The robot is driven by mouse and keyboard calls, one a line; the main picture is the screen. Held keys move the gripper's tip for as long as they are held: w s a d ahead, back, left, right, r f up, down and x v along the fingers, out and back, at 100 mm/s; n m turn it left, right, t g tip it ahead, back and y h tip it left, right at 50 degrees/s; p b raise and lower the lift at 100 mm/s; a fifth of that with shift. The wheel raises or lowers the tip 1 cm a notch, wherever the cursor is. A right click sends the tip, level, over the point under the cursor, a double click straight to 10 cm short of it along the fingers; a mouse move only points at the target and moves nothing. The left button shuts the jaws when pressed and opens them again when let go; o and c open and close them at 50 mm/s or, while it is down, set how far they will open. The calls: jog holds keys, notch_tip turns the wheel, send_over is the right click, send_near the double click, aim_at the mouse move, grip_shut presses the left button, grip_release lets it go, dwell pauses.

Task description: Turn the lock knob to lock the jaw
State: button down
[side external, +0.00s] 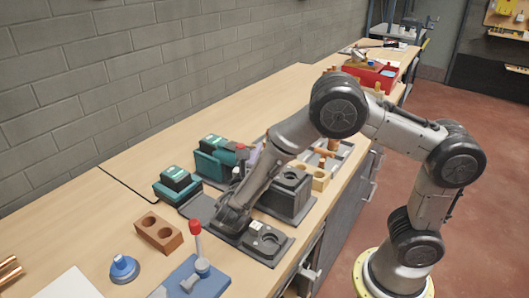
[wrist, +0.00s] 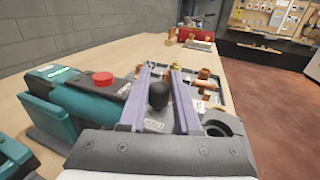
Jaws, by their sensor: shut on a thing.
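A black round-topped knob (wrist: 157,96) stands between the two pale purple fingers of my gripper (wrist: 162,70) in the wrist view. My gripper is shut on this knob, which I take to be the lock knob. The knob is left of a grey block with a round hole (wrist: 222,128). To its left is a teal machine (wrist: 92,102) with a red button (wrist: 103,78). In the side view my arm hides the knob and most of the gripper; the teal machine (side external: 217,160) shows behind it. I cannot make out the jaw or whether it is locked.
A tray of copper fittings (wrist: 203,82) lies beyond the gripper. In the side view, a wooden block with two holes (side external: 158,232), a blue vise-like tool with a red-topped handle (side external: 196,272) and a blue round piece (side external: 124,268) stand nearer.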

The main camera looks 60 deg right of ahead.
jog(key=shift+m+g+h, duration=0.2)
jog(key=shift+m+g, duration=0.95)
jog(key=shift+g, duration=0.65)
jog(key=shift+m+g+h, duration=0.2)
jog(key=shift+m+g, duration=0.95)
jog(key=shift+g, duration=0.65)
jog(key=c, duration=0.6)
grip_release()
jog(key=a, duration=0.4)
jog(key=w+a, duration=0.1)
jog(key=a, duration=0.8)
jog(key=shift+w+a, duration=0.2)
jog(key=shift+a, duration=0.15)
